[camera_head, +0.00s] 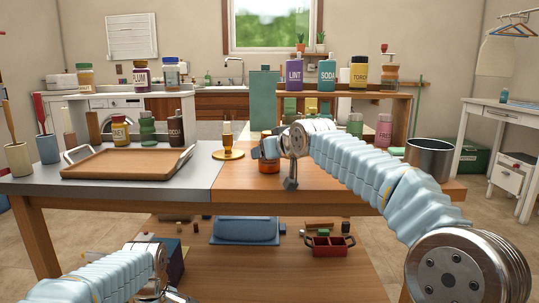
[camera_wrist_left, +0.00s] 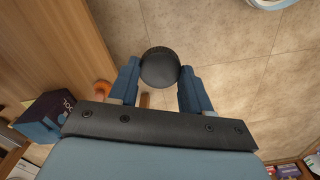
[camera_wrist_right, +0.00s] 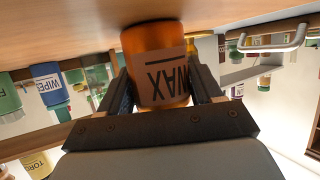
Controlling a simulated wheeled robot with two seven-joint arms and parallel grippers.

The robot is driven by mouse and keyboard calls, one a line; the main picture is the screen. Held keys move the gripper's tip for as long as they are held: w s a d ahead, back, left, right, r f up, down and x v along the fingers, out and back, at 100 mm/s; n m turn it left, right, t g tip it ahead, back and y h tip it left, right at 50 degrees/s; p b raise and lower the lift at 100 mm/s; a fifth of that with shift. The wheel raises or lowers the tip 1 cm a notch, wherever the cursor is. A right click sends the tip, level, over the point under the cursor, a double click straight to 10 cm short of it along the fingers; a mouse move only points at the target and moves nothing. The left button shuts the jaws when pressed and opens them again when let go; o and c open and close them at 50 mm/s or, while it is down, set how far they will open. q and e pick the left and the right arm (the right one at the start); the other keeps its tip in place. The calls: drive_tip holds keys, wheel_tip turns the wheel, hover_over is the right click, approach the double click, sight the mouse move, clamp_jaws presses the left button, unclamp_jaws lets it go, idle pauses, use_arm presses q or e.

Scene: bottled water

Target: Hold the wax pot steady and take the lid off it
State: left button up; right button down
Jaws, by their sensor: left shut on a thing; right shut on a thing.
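The amber wax pot (camera_wrist_right: 158,60) with its pale WAX label shows upside down in the right wrist view. In the head view the pot (camera_head: 269,167) stands on the wooden part of the table. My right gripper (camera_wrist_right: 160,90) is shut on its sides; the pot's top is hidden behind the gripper. My left gripper (camera_wrist_left: 158,85) is shut on a dark round piece (camera_wrist_left: 160,64), which looks like the lid. It is held apart from the pot, over the floor by a wooden edge. The left fingertips are not clear in the head view.
A steel pot (camera_head: 429,158) stands right. The lower shelf holds a blue bin (camera_head: 246,231) and a red caddy (camera_head: 328,246).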

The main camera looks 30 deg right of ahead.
drive_tip(key=shift+f, duration=0.1)
drive_tip(key=shift+c, duration=0.9)
unclamp_jaws()
